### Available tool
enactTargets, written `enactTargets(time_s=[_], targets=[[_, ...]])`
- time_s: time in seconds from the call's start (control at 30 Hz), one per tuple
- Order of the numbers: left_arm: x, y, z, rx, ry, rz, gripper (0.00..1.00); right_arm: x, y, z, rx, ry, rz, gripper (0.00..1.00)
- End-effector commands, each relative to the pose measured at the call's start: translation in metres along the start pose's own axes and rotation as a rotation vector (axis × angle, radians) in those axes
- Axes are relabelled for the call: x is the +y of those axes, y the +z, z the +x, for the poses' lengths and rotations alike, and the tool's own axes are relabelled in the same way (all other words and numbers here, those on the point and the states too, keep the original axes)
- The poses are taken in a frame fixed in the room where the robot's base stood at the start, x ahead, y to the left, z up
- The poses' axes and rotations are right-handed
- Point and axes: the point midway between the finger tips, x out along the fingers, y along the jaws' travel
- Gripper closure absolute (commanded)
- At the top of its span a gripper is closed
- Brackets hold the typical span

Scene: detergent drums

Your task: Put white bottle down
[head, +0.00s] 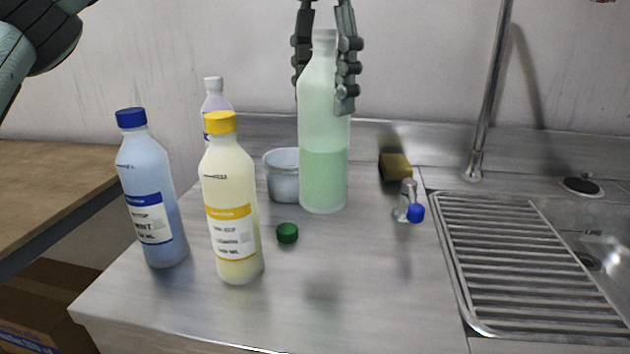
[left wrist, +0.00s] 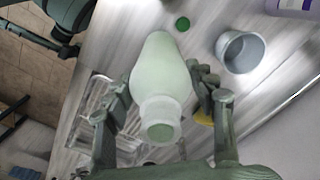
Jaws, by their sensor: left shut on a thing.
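The held bottle (head: 324,150) is tall, whitish and translucent, with green liquid in its lower half and an open, capless mouth. It is upright in the head view. My left gripper (head: 328,55) comes down from above, with its fingers on either side of the bottle's neck and shoulder. In the left wrist view the bottle (left wrist: 158,85) lies between the fingers of the gripper (left wrist: 165,105), mouth toward the camera. I cannot tell whether its base touches the counter. A green cap (head: 287,233) lies on the counter in front of it. My right gripper is not in view.
A blue bottle (head: 152,195), a yellow-capped bottle (head: 230,205) and a white-capped bottle (head: 215,98) stand at left. A small tub (head: 283,180) is just left of the held bottle. The front-middle counter (head: 350,300) is clear.

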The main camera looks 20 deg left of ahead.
Motion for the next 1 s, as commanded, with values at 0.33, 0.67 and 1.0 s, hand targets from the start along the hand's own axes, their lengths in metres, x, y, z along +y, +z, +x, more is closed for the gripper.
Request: enactTargets(time_s=[0.33,0.67,1.0], targets=[[-0.001,0.0,0.046,0.002,0.001,-0.002,1.0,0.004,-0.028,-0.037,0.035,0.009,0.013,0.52],[-0.001,0.001,0.085,0.001,0.0,-0.003,1.0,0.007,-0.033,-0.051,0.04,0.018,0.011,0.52],[0.0,0.0,0.089,0.002,0.001,-0.002,1.0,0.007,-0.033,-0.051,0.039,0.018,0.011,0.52]])
